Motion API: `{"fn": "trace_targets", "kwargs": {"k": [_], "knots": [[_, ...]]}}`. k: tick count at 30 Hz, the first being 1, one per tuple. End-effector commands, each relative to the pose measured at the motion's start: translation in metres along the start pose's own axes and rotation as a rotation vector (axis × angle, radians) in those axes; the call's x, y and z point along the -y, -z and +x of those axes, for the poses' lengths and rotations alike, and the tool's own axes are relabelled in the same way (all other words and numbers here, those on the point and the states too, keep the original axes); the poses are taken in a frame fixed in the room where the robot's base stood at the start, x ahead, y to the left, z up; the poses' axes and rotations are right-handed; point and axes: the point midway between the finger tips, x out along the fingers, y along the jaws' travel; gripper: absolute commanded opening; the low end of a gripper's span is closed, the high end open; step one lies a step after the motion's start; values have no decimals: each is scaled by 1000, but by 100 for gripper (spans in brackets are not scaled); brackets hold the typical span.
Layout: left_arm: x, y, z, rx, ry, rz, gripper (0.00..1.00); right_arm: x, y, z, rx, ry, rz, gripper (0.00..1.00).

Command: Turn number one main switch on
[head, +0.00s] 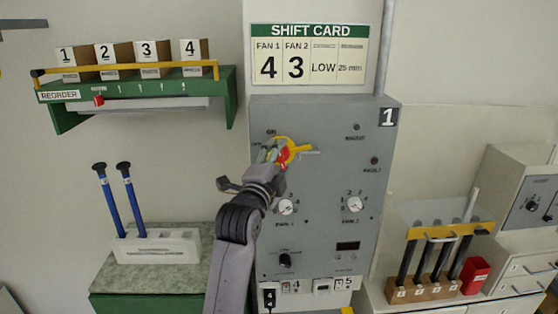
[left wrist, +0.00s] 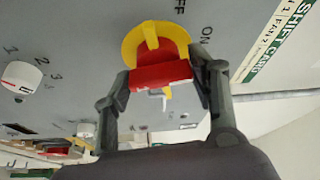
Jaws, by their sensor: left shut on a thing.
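The number one panel (head: 330,125) is a grey cabinet with a "1" plate (head: 388,117) at its top right. Its main switch has a red handle (left wrist: 160,76) on a yellow round plate (left wrist: 128,48); in the head view the yellow plate (head: 298,150) shows at the upper left of the panel, partly covered by my gripper. My left gripper (head: 274,154) is shut on the red handle, with one finger on each side of it in the left wrist view (left wrist: 162,84). ON and OFF labels stand beside the plate. I cannot tell which one the handle points to. My right gripper is not in view.
Below the switch are the Fan 1 knob (head: 286,206), the Fan 2 knob (head: 354,204) and a black knob (head: 285,260). A shift card (head: 309,55) hangs above. A green shelf (head: 222,95) is at left; a second cabinet (head: 527,195) is at right.

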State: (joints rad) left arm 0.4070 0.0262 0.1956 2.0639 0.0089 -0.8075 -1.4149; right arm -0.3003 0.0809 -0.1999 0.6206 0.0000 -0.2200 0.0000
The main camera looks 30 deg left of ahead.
Motion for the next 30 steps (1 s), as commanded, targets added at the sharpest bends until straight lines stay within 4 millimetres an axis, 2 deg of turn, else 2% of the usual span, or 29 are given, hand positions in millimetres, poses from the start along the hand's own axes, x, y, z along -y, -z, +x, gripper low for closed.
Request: {"fn": "trace_targets", "kwargs": {"k": [6, 11, 21, 30], "knots": [[-3, 0, 0, 0, -7, -1, 3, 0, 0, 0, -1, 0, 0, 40], [-2, 0, 0, -1, -17, 28, 3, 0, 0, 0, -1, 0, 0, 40], [-2, 0, 0, -2, -91, 203, 3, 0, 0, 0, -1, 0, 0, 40], [-3, 0, 0, 0, -107, 231, 3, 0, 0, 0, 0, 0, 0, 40]]}}
